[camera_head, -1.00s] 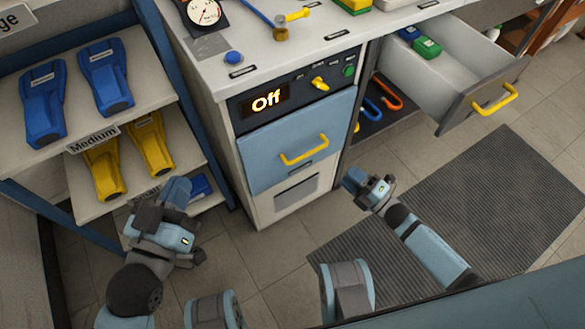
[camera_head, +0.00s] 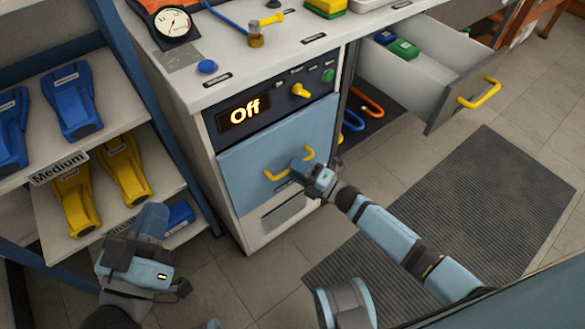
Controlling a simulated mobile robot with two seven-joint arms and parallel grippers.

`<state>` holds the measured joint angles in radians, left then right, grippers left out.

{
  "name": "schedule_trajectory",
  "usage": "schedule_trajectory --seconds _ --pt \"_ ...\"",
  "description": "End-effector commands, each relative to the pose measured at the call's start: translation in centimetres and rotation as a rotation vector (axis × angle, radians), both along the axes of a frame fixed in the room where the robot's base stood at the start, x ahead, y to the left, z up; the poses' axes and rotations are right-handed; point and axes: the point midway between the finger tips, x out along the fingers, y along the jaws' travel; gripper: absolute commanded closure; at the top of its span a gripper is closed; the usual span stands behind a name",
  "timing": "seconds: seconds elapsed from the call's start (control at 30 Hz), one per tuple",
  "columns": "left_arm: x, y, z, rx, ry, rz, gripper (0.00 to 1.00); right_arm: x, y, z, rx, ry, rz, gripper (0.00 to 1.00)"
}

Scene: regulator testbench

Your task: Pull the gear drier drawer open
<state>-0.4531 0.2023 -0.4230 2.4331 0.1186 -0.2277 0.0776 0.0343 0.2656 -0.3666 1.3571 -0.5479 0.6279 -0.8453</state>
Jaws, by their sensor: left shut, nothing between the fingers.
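The gear drier drawer (camera_head: 245,160) is the blue front below the lit "Off" panel (camera_head: 243,111), and it is closed flush with the cabinet. Its yellow handle (camera_head: 277,175) faces me. My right gripper (camera_head: 303,169) is at the right part of the handle and partly hides it. I cannot tell whether its fingers are around the handle or only beside it. My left gripper (camera_head: 152,218) is shut and empty, low in front of the shelf and away from the drawer.
A white drawer (camera_head: 440,85) with a yellow handle stands open at the right, holding a green and a blue item. A shelf (camera_head: 150,186) with blue and yellow tools stands at the left. A gauge (camera_head: 172,22) is on the worktop. A grey mat (camera_head: 470,215) lies on open floor.

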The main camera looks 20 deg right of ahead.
Motion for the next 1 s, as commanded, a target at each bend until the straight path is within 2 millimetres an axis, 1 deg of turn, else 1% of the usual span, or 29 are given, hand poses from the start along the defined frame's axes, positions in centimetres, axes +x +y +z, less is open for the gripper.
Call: schedule_trajectory --seconds 0.03,0.2,0.47,0.57,0.6,0.63,0.67,1.0 --pt "0.01 -0.01 -0.26 0.002 0.003 -0.001 1.0 0.47 0.38 0.04 0.001 -0.001 0.0 0.6" --pt "0.01 -0.05 -0.54 0.007 0.015 -0.004 1.0 1.12 0.98 0.27 -0.001 -0.001 0.0 0.6" --pt "0.02 -0.04 -0.44 0.008 0.017 -0.004 1.0 1.18 1.05 0.31 -0.001 -0.001 0.0 0.6" --pt "0.02 -0.03 -0.36 0.008 0.013 -0.004 1.0 1.16 1.04 0.31 -0.001 -0.001 0.0 0.81" --pt "0.02 -0.02 -0.34 0.007 0.013 -0.004 1.0 1.16 1.04 0.31 -0.001 -0.001 0.0 0.9" --pt "0.03 -0.01 -0.34 0.007 0.013 -0.004 1.0 1.16 1.04 0.31 -0.001 -0.001 0.0 0.97" --pt "0.03 -0.01 -0.33 0.007 0.012 -0.004 1.0 1.16 1.04 0.31 -0.001 -0.001 0.0 1.0" --pt "0.09 0.03 -0.14 0.008 0.007 -0.003 1.0 0.88 0.95 0.3 -0.001 0.001 0.0 1.0"
